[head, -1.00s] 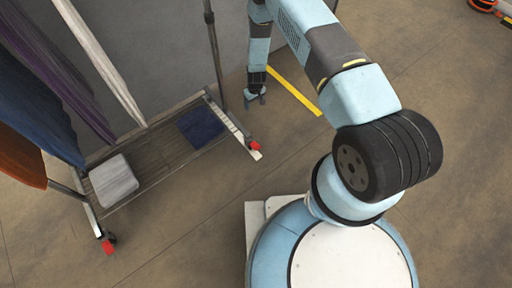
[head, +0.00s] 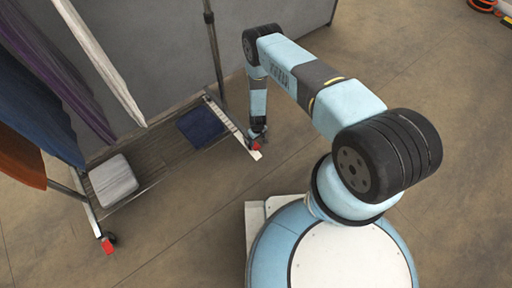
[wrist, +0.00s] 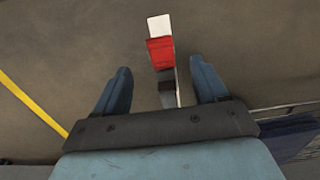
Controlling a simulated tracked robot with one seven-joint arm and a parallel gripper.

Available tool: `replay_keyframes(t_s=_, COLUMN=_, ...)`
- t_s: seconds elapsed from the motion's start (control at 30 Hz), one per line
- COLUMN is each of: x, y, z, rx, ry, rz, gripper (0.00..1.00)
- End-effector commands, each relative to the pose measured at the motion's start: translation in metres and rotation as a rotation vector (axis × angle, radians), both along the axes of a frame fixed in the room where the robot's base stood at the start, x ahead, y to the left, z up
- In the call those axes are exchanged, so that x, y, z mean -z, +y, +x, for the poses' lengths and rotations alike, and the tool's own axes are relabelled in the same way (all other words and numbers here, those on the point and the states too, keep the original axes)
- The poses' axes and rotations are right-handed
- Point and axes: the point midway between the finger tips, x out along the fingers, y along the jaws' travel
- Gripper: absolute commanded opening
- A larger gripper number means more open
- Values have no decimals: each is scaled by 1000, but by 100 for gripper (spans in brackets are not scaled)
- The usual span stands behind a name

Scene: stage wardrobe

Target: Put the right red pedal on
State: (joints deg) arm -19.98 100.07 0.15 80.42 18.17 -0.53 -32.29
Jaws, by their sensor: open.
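The right red pedal (head: 256,147) sits at the front right end of the clothes rack's base, by the white end bar (head: 243,134). In the wrist view the red pedal (wrist: 161,53) lies across the white bar, just beyond my fingertips and between their lines. My gripper (head: 257,135) is over this end of the rack; in the wrist view my gripper (wrist: 160,80) has its two blue fingers apart, with nothing held. The head view partly hides the pedal behind my fingers. The left red pedal (head: 108,247) is at the rack's other front end, by a dark caster.
The rack's slatted base (head: 150,150) carries a pale box (head: 113,181) and a folded dark blue cloth (head: 201,126). Garments (head: 35,90) hang at the left. A grey panel (head: 160,50) stands behind. Floor is clear in front of the rack.

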Motion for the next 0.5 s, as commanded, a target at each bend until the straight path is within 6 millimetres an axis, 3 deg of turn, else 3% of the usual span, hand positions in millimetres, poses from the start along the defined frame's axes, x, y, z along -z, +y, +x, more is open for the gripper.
replay_keyframes(t_s=0.5, x=71, y=0, z=0, rx=-1, ry=-1, rz=-1, gripper=72)
